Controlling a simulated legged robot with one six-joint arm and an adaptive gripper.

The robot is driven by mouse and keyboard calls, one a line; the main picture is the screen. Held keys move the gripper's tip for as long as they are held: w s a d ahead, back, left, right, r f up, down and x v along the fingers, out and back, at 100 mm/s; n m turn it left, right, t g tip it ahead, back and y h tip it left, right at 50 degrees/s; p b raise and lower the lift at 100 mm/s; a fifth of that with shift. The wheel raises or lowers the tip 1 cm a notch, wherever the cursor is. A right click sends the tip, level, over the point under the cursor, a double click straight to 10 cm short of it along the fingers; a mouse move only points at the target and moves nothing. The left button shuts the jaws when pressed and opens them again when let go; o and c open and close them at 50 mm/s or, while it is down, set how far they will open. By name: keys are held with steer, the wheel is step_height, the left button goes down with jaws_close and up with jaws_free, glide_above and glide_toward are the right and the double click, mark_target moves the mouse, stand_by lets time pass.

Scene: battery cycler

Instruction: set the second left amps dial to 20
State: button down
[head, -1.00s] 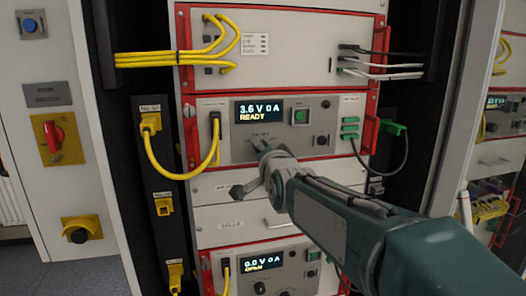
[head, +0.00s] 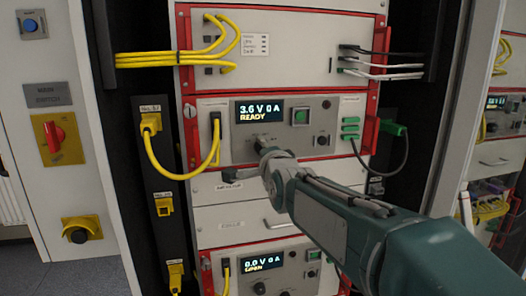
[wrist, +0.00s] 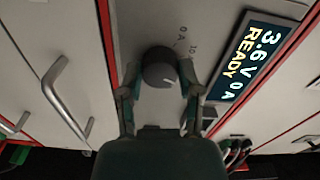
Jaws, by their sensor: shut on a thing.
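The amps dial is a dark round knob (wrist: 160,68) between my gripper's fingertips in the wrist view. My gripper (wrist: 158,82) is shut on it, one finger on each side. Panel marks near the dial read about "0 A" and "10"; its exact pointer setting is too small to tell. In the head view my gripper (head: 264,145) is at the panel below the display (head: 260,111) and largely hides the dial. The display reads 3.6 V, 0 A, READY, and it also shows at the right of the wrist view (wrist: 247,63).
A green-framed button (head: 300,117) and a small dark knob (head: 321,141) sit right of the display. A yellow cable (head: 180,171) loops at the left and a dark cable (head: 377,168) at the right. A lower unit's display (head: 263,264) reads 0.0 V 0 A.

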steer(key=shift+f, duration=0.2)
steer(key=shift+c, duration=1.3)
jaws_free()
steer(key=shift+w, duration=0.1)
steer(key=shift+r, duration=0.1)
steer(key=v, duration=1.2)
steer(key=shift+a, duration=0.1)
steer(key=s+d+f+n+g+h, duration=0.2)
steer(key=s+d+f+n+g, duration=0.4)
steer(key=s+f, duration=0.4)
steer(key=s+d+f+n+g+h, duration=0.3)
steer(key=s+d+f+n+g, duration=0.2)
steer(key=s+f, duration=0.6)
steer(key=s+d+n, duration=0.1)
steer(key=d, duration=0.1)
steer(key=shift+d+f+n+g, duration=0.35)
steer(key=shift+d+n+g, duration=0.05)
